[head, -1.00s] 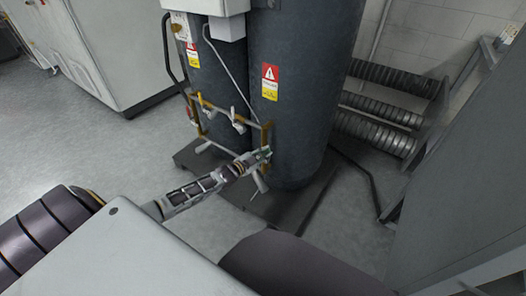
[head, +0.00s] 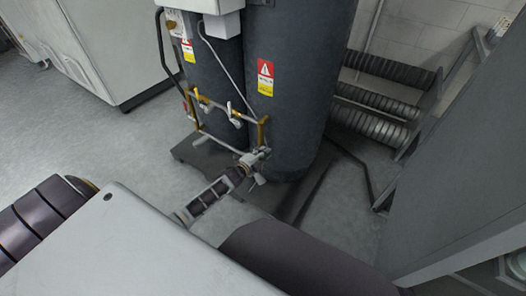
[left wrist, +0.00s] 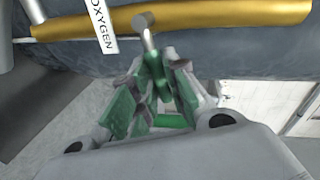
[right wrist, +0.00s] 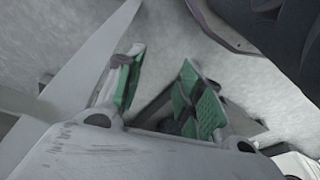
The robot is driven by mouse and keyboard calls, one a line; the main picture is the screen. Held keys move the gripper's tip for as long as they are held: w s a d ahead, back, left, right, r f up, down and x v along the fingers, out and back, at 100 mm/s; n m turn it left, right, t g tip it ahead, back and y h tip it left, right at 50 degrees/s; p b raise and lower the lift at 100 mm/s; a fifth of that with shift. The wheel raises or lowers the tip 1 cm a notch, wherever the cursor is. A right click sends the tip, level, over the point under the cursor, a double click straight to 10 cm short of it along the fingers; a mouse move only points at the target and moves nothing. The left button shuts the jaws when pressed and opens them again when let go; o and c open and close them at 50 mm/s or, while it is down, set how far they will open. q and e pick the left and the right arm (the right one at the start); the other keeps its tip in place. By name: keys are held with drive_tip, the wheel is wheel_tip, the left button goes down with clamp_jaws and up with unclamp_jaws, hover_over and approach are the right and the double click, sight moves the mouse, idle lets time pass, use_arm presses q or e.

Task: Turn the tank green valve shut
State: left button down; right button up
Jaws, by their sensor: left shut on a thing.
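The tank green valve (left wrist: 154,62) shows in the left wrist view as a green handle on a grey metal stem, just below a brass pipe (left wrist: 190,20). My left gripper (left wrist: 158,88) is shut on the green handle, which sits between its green-padded fingers. In the head view, my left gripper (head: 257,157) is at the lower right of the brass pipework, in front of the dark tank (head: 292,100); the green handle is hard to make out there. My right gripper (right wrist: 160,85) is open and empty in the right wrist view, with its fingers well apart.
A second dark tank (head: 215,85) stands to the left. White valve handles (head: 235,118) lie along the pipework. Ribbed cylinders (head: 375,100) line the back wall. A grey cabinet (head: 465,180) stands at right. The left floor is clear.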

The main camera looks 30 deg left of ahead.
use_arm(q)
drive_tip(key=shift+s+d+f+m+y, duration=0.15)
drive_tip(key=shift+f+m+y, duration=0.15)
drive_tip(key=shift+f+m, duration=0.55)
drive_tip(key=shift+r, duration=0.15)
drive_tip(key=c, duration=1.4)
unclamp_jaws()
drive_tip(key=shift+r, duration=0.1)
drive_tip(key=shift+s, duration=0.1)
drive_tip(key=shift+v, duration=5.8)
drive_tip(key=shift+s, duration=0.1)
